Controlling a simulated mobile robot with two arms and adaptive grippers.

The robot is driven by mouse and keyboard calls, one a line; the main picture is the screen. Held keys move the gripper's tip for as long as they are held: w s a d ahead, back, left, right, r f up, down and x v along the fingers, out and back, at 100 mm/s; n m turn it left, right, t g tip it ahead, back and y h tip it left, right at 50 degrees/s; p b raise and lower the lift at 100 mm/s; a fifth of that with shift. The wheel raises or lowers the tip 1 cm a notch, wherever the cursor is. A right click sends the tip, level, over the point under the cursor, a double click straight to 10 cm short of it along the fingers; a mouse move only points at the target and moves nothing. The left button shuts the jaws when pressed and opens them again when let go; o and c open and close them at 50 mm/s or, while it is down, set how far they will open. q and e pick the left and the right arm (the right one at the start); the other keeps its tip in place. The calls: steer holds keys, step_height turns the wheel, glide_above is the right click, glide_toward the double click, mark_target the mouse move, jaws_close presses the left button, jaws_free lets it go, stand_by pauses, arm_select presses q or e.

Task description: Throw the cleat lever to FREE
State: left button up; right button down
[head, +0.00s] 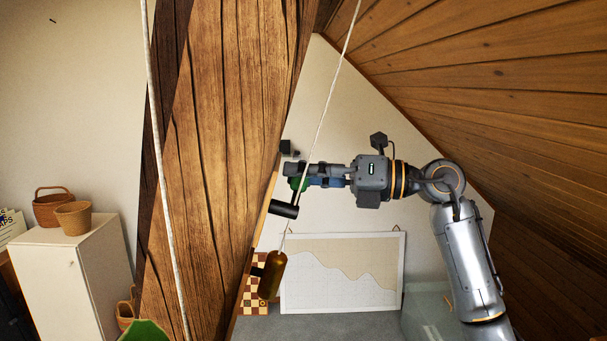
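A dark lever with a black cylindrical grip (283,208) shows in the head view beside the timber brace (215,130). Its thin stem runs up toward my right gripper (291,174); I take it for the cleat lever, and no FREE marking is legible. My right gripper reaches in from the right, fingers pointing left, just above the grip. A green part shows just under its fingertips, and the fingers partly hide what lies behind them. Whether they touch the lever or are closed cannot be made out. My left gripper is not in view.
A white rope (331,85) runs down past my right fingers, and another (154,100) crosses the brace. A brown cylindrical weight (272,275) hangs below the lever. A framed chart (345,300) stands behind. A white cabinet (70,285) with baskets (73,217) is at left.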

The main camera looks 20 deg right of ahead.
mark_target(306, 187)
steer(key=shift+s+f+n+b, duration=0.1)
steer(key=shift+s+n+b, duration=0.15)
steer(key=shift+b, duration=0.5)
steer(key=s+n+t+b, duration=0.1)
steer(key=s+n+b, duration=0.1)
steer(key=b, duration=0.2)
steer(key=s+a+n+t+b, duration=0.1)
steer(key=n+t+b, duration=0.1)
steer(key=b, duration=0.3)
steer(key=s+n+t+y+b, duration=0.1)
steer(key=s+n+b, duration=0.1)
steer(key=n+b, duration=0.2)
steer(key=shift+s+a+b, duration=0.3)
steer(key=shift+s+b, duration=0.05)
steer(key=shift+b, duration=0.15)
steer(key=shift+s+a+n+t+y+b, duration=0.15)
steer(key=shift+s+n+t+y+b, duration=0.15)
steer(key=shift+n+b, duration=0.4)
steer(key=shift+s+a+n+t+y+b, duration=0.2)
steer(key=shift+n+t+b, duration=0.1)
steer(key=shift+n+b, duration=0.35)
steer(key=c, duration=1.1)
jaws_free()
steer(key=shift+d, duration=0.1)
